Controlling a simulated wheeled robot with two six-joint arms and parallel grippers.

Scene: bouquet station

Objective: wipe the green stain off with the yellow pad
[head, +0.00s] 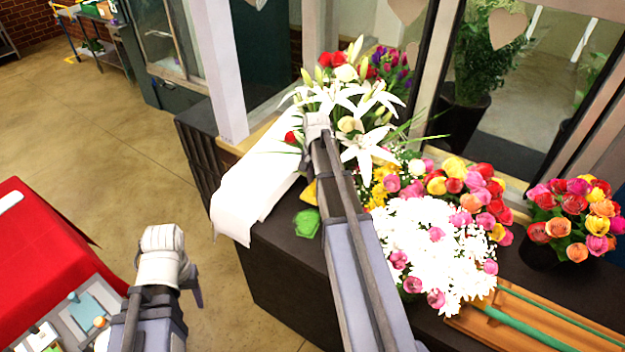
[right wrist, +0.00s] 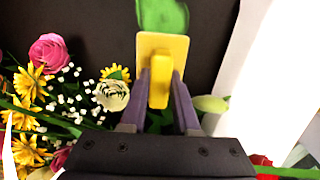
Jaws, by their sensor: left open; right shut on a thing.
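The green stain (head: 306,223) is a bright patch on the dark counter top, left of the flowers. It also shows at the top of the right wrist view (right wrist: 176,14). The yellow pad (right wrist: 181,48) is a flat plate with a raised grip. My right gripper (right wrist: 160,85) is shut on that grip. The pad covers the stain's near edge in the wrist view; I cannot tell whether it touches the counter. In the head view only a corner of the pad (head: 309,193) shows beside my arm. My left gripper (head: 192,284) is open, over the floor away from the counter.
Lilies (head: 345,95), white blossoms (head: 430,245) and tulips (head: 470,185) crowd the counter right of the stain. A white cloth or paper (head: 255,190) drapes over its left edge. A red-covered table (head: 40,240) stands at left. Open floor lies between.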

